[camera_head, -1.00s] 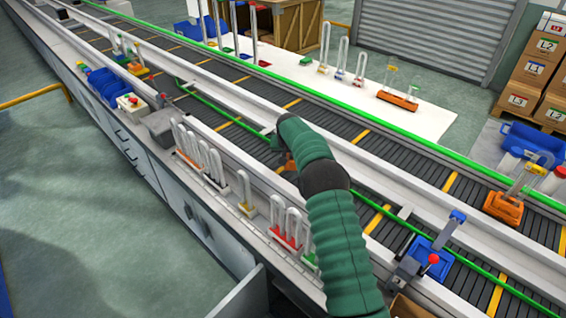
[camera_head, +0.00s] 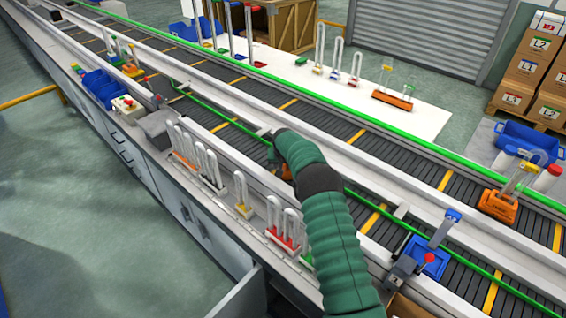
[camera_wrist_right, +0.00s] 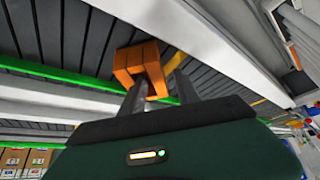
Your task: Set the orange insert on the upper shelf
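My right gripper (camera_wrist_right: 160,92) is low over the near conveyor. In the right wrist view its two dark fingers stand apart, with a gap showing between them. An orange insert (camera_wrist_right: 143,62), blocky and arch-shaped, is at the fingertips, overlapped by the left-hand finger. A gap shows between it and the other finger, so no firm grip is visible. In the head view a bit of orange (camera_head: 286,172) shows beside the green-sleeved right arm, which hides most of the gripper. I cannot make out an upper shelf. My left gripper is not in view.
A blue fixture with a red knob (camera_head: 425,257) stands to the right. An orange fixture (camera_head: 497,206) sits on the far belt. A white table (camera_head: 425,118) lies beyond.

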